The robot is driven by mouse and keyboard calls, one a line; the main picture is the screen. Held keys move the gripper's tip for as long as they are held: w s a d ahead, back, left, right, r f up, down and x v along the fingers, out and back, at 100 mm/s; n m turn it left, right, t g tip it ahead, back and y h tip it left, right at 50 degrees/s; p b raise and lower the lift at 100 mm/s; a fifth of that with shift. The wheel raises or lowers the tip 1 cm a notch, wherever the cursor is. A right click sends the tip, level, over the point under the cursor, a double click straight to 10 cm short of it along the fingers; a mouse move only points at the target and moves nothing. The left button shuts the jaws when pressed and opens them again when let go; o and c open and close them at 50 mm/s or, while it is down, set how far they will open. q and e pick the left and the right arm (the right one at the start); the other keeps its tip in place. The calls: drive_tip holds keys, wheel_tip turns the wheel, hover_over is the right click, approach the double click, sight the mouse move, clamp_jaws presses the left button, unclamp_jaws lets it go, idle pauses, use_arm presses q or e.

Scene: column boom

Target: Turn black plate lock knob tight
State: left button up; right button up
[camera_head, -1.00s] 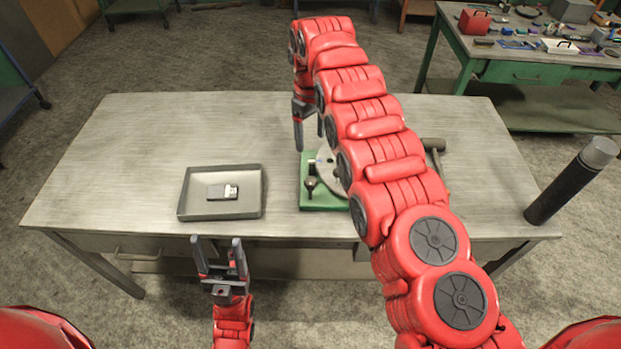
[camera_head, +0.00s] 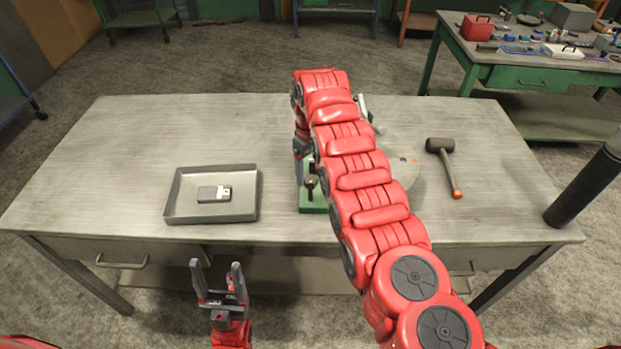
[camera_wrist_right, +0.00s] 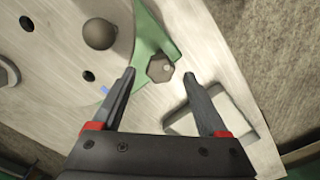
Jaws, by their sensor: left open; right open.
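The black lock knob (camera_head: 310,184) stands at the near left corner of the green base (camera_head: 313,207) on the workbench. In the right wrist view a dark faceted knob (camera_wrist_right: 160,67) sits beside a green edge (camera_wrist_right: 152,40), between and just beyond the fingertips. My right gripper (camera_wrist_right: 160,77) is open, with clear space between each finger and that knob. In the head view my right arm hides most of the base and the grey round plate (camera_head: 402,172). My left gripper (camera_head: 217,267) is open and empty in front of the bench.
A grey tray (camera_head: 178,211) with a small grey device (camera_head: 214,194) lies left of the base. A mallet (camera_head: 447,168) lies to the right. A dark cylinder (camera_head: 590,184) stands at the right edge.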

sight(311, 182)
wheel_tip(311, 182, down, 2)
drive_tip(key=shift+s, duration=0.1)
drive_tip(key=shift+f, duration=0.2)
clamp_jaws()
